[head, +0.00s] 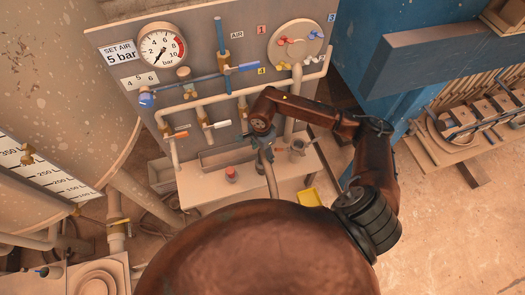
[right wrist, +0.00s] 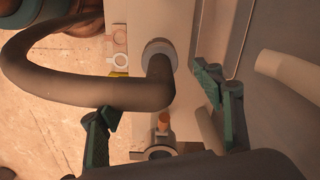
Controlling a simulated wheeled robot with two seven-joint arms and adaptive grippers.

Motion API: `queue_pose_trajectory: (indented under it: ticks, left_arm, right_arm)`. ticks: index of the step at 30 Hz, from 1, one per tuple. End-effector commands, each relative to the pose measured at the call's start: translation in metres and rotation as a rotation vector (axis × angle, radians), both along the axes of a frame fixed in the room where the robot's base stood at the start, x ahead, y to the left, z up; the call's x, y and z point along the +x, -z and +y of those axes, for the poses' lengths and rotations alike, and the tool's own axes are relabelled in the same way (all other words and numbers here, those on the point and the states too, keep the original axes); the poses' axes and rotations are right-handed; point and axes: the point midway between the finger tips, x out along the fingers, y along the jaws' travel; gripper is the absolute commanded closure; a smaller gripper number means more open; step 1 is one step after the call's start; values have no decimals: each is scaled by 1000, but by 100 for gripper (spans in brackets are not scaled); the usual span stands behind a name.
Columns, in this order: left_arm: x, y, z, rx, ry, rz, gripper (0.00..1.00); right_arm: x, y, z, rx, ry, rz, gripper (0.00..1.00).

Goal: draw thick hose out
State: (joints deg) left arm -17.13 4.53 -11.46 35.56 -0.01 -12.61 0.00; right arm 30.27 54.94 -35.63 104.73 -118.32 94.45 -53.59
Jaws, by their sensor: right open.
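The thick hose (right wrist: 85,88) is a dark, smooth tube in the right wrist view. My left gripper is not in view.
A panel with a pressure gauge (head: 161,48), pipes and valves stands behind the bench (head: 225,188). A red button (head: 231,173) and a yellow tray (head: 306,198) are nearby. A tank (head: 60,90) stands left and a blue press frame (head: 425,55) right.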

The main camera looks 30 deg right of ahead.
Motion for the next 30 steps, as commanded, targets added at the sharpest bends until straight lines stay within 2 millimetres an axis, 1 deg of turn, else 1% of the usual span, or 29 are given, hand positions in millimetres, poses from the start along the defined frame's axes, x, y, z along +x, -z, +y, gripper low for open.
queue_pose_trajectory:
  ticks: [1,6,9,12,15,22,30]
  left_arm:
    - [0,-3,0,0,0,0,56]
    - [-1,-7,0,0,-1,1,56]
    - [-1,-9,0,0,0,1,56]
    - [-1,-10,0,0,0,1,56]
    - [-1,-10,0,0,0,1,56]
    - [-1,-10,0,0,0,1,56]
    - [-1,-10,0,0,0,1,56]
  right_arm:
    - [-2,8,0,2,2,5,39]
    - [-1,33,1,3,3,3,39]
    - [-1,44,1,4,3,3,39]
    - [-1,51,0,2,3,2,39]
    - [0,55,0,2,2,1,39]
    - [0,55,0,3,2,1,39]
    - [0,55,0,3,2,1,58]
